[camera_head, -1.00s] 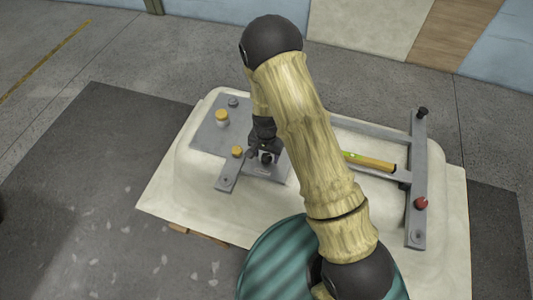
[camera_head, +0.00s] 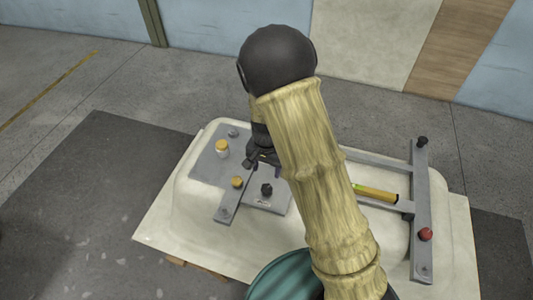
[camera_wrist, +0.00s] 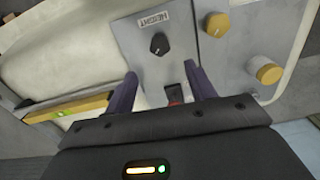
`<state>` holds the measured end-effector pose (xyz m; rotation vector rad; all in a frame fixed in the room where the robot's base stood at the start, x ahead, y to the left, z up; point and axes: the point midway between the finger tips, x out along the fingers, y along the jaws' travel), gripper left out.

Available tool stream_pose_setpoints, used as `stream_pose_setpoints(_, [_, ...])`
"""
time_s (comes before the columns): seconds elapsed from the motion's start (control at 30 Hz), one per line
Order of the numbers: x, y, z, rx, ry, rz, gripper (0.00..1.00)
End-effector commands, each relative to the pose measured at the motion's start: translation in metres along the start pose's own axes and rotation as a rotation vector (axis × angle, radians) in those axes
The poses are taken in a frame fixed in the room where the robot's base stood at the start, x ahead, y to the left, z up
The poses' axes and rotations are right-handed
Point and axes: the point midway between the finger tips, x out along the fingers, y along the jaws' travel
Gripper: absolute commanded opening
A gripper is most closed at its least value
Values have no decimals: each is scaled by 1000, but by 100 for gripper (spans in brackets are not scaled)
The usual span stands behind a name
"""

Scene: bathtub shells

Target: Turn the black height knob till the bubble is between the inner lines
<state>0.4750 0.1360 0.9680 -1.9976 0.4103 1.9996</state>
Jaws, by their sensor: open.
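The black height knob (camera_head: 267,189) stands on a grey plate on the tub shell. In the wrist view the knob (camera_wrist: 158,43) sits beside a HEIGHT label, with a pale pointer mark. My gripper (camera_head: 262,160) is above and behind the knob, apart from it. In the wrist view its two fingers (camera_wrist: 161,80) are spread with nothing held. The yellow level (camera_head: 376,192) lies on the frame at the right. Its green vial shows in the wrist view (camera_wrist: 60,113), too small to read the bubble against the lines.
Yellow-topped knobs (camera_head: 222,148) (camera_head: 237,182) stand left of the black knob. A red knob (camera_head: 425,234) and another black knob (camera_head: 422,142) are on the right-hand bar. A dark slot with a red part (camera_wrist: 175,95) shows between my fingers. My arm covers the shell's middle.

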Motion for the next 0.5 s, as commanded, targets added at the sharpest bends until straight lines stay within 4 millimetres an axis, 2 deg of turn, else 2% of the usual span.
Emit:
stream_pose_setpoints(0.1, [-25, -1, -1, -1, 4, -4, 55])
stream_pose_setpoints(0.3, [-60, -1, -1, -2, 4, -4, 55])
stream_pose_setpoints(0.5, [-72, 0, 0, 0, 0, 0, 55])
